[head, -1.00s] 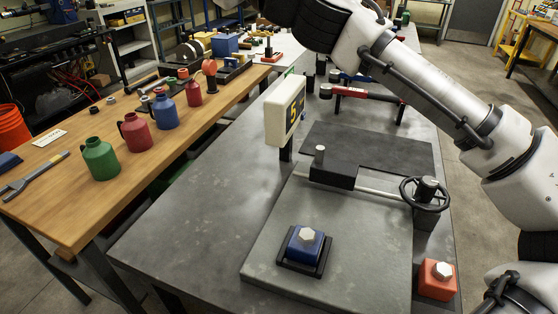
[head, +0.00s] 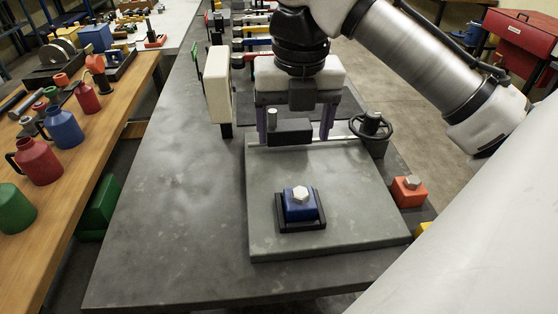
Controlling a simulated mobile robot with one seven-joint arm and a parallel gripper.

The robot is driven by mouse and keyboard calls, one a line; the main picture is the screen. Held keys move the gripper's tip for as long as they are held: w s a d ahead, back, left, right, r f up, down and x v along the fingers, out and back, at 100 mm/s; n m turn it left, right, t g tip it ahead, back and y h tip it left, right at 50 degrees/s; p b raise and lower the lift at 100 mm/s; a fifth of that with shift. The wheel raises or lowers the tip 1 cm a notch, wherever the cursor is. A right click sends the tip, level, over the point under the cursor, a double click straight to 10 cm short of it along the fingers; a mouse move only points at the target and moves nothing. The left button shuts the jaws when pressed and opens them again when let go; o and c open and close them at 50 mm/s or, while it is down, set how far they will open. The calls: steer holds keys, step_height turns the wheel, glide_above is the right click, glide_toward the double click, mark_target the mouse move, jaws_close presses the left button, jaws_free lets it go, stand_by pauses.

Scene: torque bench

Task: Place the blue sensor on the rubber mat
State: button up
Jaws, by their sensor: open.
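The blue sensor (head: 299,208) is a blue block with a silver hex head on top. It sits in a black square holder (head: 284,226) on the grey plate near the front of the bench. A dark flat mat, which looks like the rubber mat (head: 353,104), lies behind the plate and is partly hidden by my gripper. My gripper (head: 295,132) is open, pointing down with its purple fingers apart, behind the blue sensor. In the picture its fingers stand on either side of a black clamp block (head: 290,133); I cannot tell whether they touch it.
A black handwheel (head: 371,126) and rod stand at the plate's back right. An orange-red block with a hex head (head: 409,191) is right of the plate. A white display box (head: 217,84) stands at left. Torque wrenches lie behind. The bench's left side is clear.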

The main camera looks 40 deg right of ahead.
steer(key=s+g, duration=0.1)
steer(key=s, duration=0.1)
glide_above(300, 191)
steer(key=f, duration=0.8)
steer(key=shift+w+a+b, duration=0.1)
steer(key=shift+a+b, duration=0.2)
steer(key=shift+b, duration=0.05)
steer(key=shift+d+f+p, duration=0.15)
steer(key=shift+f+p, duration=0.05)
steer(key=shift+f, duration=1.3)
steer(key=shift+d+f+p, duration=0.15)
steer(key=shift+f+p, duration=0.05)
steer(key=shift+f, duration=1.3)
steer(key=shift+s, duration=0.2)
steer(key=shift+c, duration=0.3)
steer(key=c, duration=1.4)
jaws_close()
steer(key=shift+r, duration=0.15)
